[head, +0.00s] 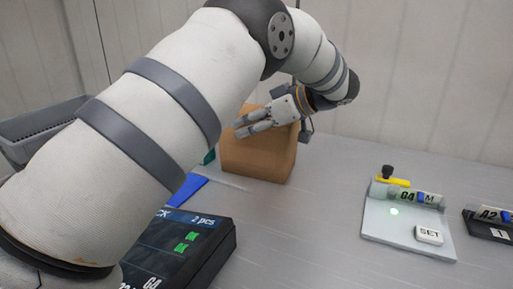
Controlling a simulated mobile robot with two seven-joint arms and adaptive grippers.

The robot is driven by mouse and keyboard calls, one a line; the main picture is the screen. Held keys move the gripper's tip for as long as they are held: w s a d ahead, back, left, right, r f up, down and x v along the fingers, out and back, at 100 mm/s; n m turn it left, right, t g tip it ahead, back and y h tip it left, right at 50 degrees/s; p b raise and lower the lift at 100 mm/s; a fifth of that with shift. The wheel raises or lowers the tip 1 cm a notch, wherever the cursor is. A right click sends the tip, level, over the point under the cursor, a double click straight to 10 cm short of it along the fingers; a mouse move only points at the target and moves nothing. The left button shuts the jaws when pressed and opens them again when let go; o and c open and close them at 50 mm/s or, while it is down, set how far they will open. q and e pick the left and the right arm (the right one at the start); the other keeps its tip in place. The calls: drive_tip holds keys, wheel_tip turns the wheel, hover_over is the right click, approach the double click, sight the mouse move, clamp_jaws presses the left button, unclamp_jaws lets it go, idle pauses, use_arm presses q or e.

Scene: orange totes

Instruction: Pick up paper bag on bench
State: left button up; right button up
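The brown paper bag (258,160) stands upright on the grey bench (310,215), near the back wall. My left arm comes in from the left and arches over the bench. My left gripper (252,122) is at the bag's top, its light fingers pointing left across the upper part of the bag. The gripper hides part of the bag's top edge, and the arm passes close to its left side. I cannot tell whether the fingers are closed on the bag. My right gripper is not in view.
A dark display box (180,255) stands at the front, with a blue item (187,190) behind it. A grey tote (40,130) is at the left. The middle bench is clear.

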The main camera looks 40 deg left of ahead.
use_arm(q)
clamp_jaws()
drive_tip(key=shift+r, duration=0.1)
